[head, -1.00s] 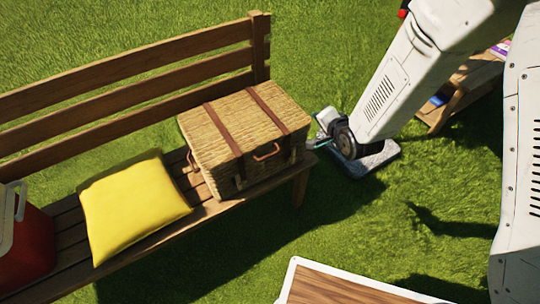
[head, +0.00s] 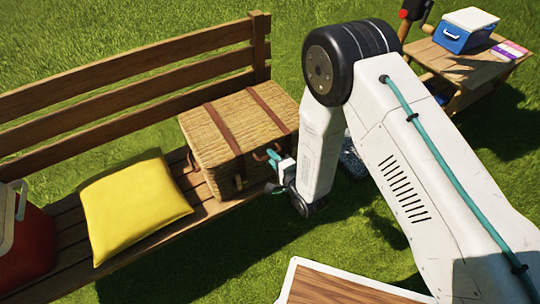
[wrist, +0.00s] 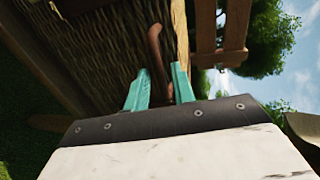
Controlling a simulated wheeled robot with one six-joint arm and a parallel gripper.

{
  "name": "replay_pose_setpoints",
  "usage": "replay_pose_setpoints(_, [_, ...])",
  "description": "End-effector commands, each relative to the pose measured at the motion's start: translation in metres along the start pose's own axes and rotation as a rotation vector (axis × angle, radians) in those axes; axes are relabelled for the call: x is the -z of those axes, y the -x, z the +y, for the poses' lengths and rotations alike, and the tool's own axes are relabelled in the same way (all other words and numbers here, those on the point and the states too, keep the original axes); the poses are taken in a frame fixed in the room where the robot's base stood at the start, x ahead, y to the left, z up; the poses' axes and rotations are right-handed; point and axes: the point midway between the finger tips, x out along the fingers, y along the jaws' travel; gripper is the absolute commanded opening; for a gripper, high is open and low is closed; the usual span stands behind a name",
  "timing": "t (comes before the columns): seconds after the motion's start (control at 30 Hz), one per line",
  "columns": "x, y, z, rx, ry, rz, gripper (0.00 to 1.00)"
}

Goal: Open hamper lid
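The wicker hamper (head: 225,135) with two brown straps sits on the bench with its lid down. A brown handle (head: 261,156) is on its front, towards the right. My gripper (head: 273,157) is at this handle. In the wrist view, the handle (wrist: 155,45) runs down between the two teal fingers of my gripper (wrist: 158,80). The fingers stand apart, with a gap beside the handle. My arm hides the right front corner of the hamper in the head view.
The hamper stands on a wooden bench (head: 130,68) with a slatted back. A yellow cushion (head: 133,205) and a red cooler (head: 30,245) are to its left. A wooden table (head: 330,288) is at the front. A blue cooler (head: 465,30) stands on a side table (head: 470,68) at the back right.

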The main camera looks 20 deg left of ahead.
Motion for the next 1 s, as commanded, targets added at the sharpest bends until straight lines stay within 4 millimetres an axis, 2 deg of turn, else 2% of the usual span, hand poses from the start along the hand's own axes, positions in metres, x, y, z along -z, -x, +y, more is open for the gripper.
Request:
replay_pose_setpoints(0.2, [0.000,-0.020,0.000,0.000,0.000,0.000,0.25])
replay_pose_setpoints(0.47, [0.000,-0.022,0.000,-0.002,0.000,0.000,0.25])
replay_pose_setpoints(0.5, [0.000,-0.022,0.000,-0.001,0.000,0.000,0.22])
replay_pose_setpoints(0.6, [0.000,-0.022,0.000,-0.001,0.000,0.000,0.00])
replay_pose_setpoints(0.87, [0.003,-0.022,-0.003,-0.007,0.000,0.004,0.00])
replay_pose_setpoints(1.0, [0.015,-0.019,-0.013,-0.029,-0.004,0.018,0.00])
